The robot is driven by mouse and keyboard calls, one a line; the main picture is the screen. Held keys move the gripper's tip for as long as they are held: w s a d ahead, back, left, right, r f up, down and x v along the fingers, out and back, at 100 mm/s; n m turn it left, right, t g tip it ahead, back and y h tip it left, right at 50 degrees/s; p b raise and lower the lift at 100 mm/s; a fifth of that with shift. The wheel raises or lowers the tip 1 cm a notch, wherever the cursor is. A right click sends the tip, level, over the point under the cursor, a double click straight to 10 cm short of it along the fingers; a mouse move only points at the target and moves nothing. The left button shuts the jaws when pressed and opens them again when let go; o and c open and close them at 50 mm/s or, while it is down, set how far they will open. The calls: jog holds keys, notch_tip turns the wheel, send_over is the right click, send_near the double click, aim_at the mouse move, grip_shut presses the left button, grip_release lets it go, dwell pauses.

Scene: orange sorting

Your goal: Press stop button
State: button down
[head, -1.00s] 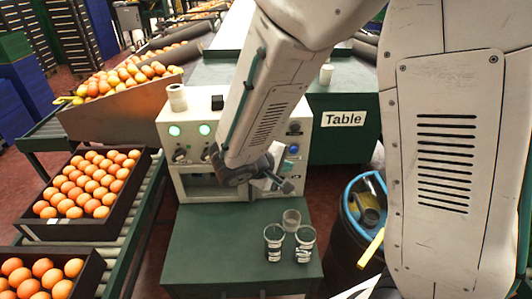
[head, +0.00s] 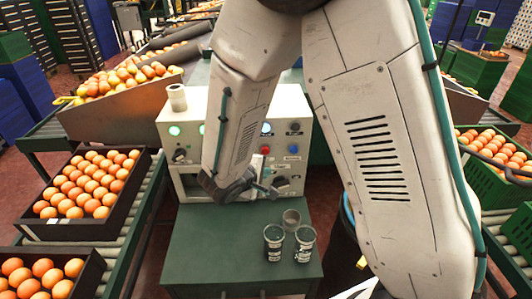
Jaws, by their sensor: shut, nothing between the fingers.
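The control box (head: 171,111) is a pale panel with lit lights, knobs and coloured buttons. A red button (head: 265,150), likely the stop button, shows on its right half, just right of my forearm. My gripper (head: 268,191) is shut and empty. In the picture it is below the red button, in front of the lower part of the box. I cannot tell its exact distance from the panel. My forearm hides the panel's middle.
Several cups (head: 274,243) stand on the green table (head: 215,262) below the gripper. A white roll (head: 177,97) sits on top of the box. Crates of oranges (head: 60,222) line the left conveyor; a green crate (head: 497,180) is at right.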

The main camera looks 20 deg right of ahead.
jog(key=w+d, duration=0.1)
jog(key=w, duration=0.4)
jog(key=shift+w+d, duration=0.4)
jog(key=shift+w, duration=0.1)
dwell(1.7)
jog(key=shift+w+d, duration=0.15)
jog(key=shift+w, duration=0.15)
jog(key=shift+w+d, duration=0.15)
jog(key=shift+w, duration=0.4)
dwell(0.7)
jog(key=shift+s, duration=0.15)
jog(key=shift+s+a, duration=0.3)
jog(key=shift+s, duration=0.5)
jog(key=s, duration=0.1)
jog(key=s+a, duration=0.1)
jog(key=s, duration=0.2)
jog(key=shift+s+a, duration=0.25)
jog(key=shift+s, duration=0.15)
